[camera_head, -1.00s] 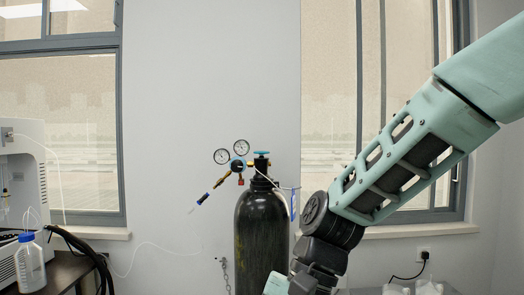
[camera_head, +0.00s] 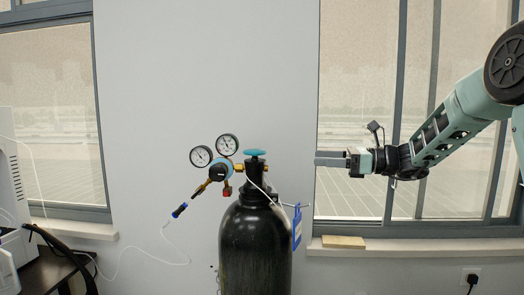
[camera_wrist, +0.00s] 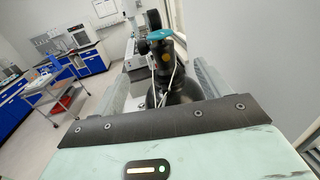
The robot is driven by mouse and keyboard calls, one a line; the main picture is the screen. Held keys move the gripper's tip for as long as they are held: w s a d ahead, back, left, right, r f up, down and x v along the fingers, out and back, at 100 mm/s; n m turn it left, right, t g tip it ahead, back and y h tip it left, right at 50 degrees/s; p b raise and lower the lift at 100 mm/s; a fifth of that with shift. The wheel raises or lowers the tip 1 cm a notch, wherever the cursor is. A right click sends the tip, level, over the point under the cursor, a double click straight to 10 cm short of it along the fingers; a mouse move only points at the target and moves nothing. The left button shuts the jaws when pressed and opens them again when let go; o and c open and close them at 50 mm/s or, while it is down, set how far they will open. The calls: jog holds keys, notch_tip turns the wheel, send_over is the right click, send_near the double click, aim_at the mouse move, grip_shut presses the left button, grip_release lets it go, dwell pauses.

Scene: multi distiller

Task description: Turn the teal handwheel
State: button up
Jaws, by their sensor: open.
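The teal handwheel (camera_head: 255,153) sits on top of the valve of a black gas cylinder (camera_head: 255,240) in the head view. It also shows in the wrist view near the top middle (camera_wrist: 160,35), above the dark valve body. My gripper (camera_head: 330,158) is to the right of the handwheel at about its height, pointing left, with a clear gap between them in the picture. In the wrist view its grey fingers stand apart on both sides of the cylinder top, with nothing held between them.
A regulator with two gauges (camera_head: 228,145) projects left from the valve. A window sill (camera_head: 410,246) runs behind at right. A white machine (camera_head: 12,190) stands at far left. The air right of the handwheel is clear.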

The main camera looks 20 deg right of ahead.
aim_at(261, 154)
jog(key=p+x, duration=0.5)
jog(key=x, duration=1.2)
jog(key=shift+w+a+r+p, duration=0.1)
jog(key=shift+w+p, duration=0.05)
jog(key=shift+p, duration=0.25)
jog(key=c, duration=0.9)
